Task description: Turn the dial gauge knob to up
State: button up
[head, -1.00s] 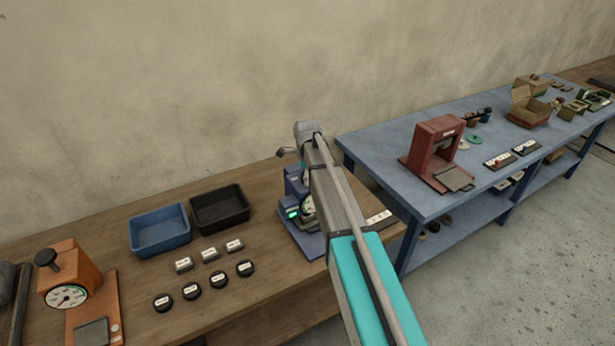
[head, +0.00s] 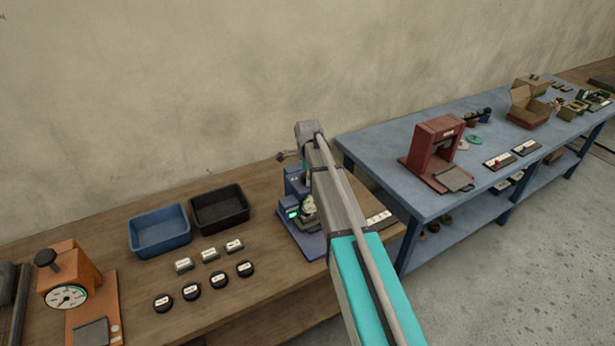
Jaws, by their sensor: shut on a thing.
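A blue device (head: 294,181) with a green-lit display (head: 292,214) stands on the brown wooden bench. A small pale round part (head: 309,206), perhaps its dial face, shows at the left edge of my arm; its marks are too small to read. My arm reaches over the right side of this device and covers much of it. My gripper is hidden behind the arm, and no knob on the blue device can be made out. At the far left an orange gauge (head: 82,264) has a white dial (head: 66,297) and a black knob (head: 46,258) on top.
Left of the blue device are a black bin (head: 219,208), a blue bin (head: 160,231) and several labelled blocks and round pucks. A blue table (head: 385,176) with a red press (head: 437,150) stands to the right. Wall behind.

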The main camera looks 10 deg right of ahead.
jog(key=n, duration=0.5)
jog(key=shift+s+d+n, duration=0.1)
jog(key=shift+n, duration=0.2)
jog(key=n, duration=1)
jog(key=shift+y, duration=0.3)
jog(key=n, duration=0.4)
jog(key=shift+g, duration=0.4)
jog(key=shift+n, duration=0.3)
jog(key=o, duration=1.1)
jog(key=shift+o, duration=0.2)
